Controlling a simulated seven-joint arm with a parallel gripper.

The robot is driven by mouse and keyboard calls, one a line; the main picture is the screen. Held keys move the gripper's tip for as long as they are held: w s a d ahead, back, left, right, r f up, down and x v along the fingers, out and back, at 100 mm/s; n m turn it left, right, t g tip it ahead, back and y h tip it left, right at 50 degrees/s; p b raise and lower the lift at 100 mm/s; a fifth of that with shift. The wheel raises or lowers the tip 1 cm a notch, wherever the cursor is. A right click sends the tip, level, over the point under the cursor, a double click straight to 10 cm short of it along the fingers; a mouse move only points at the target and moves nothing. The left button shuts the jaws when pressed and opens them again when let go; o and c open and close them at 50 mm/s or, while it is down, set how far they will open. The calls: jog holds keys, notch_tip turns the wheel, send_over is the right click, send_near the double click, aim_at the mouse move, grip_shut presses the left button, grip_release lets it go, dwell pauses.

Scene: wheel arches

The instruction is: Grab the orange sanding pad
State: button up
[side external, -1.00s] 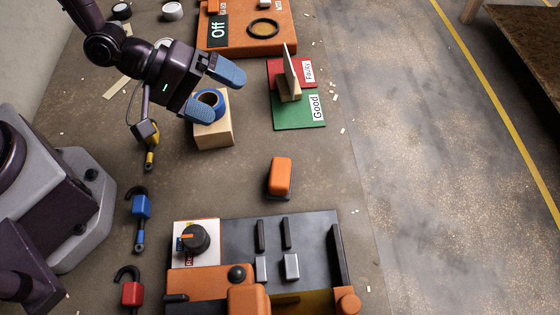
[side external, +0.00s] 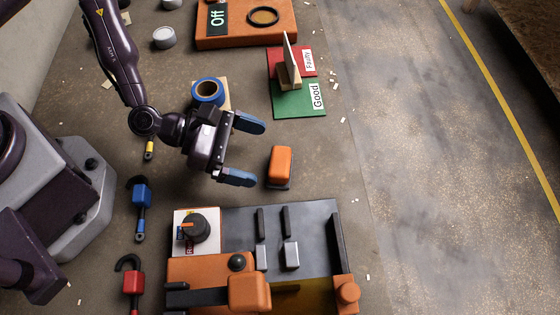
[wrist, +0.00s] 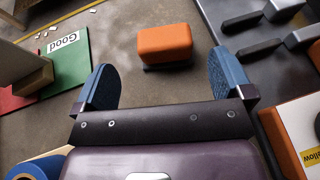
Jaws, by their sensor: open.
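The orange sanding pad (side external: 281,164) is a rounded orange block with a dark underside, lying on the bench between the green "Good" mat and the machine. My gripper (side external: 243,150) is open and empty to the left of the pad, with its blue fingertips pointing towards it. In the wrist view the pad (wrist: 166,46) sits ahead of and between the two blue fingers (wrist: 164,82), apart from both. Nothing hides the pad.
A blue tape roll (side external: 207,91) on a wooden block is behind my gripper. The green mat (side external: 298,98) with a wooden stand lies above the pad. Bench right of the pad is clear.

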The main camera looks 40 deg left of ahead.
aim_at(281, 158)
jog(key=x, duration=0.2)
jog(key=shift+w+d, duration=0.1)
jog(key=shift+d, duration=0.15)
jog(key=x, duration=0.5)
jog(key=shift+d+r, duration=0.1)
jog(key=shift+d, duration=0.15)
jog(key=c, duration=1)
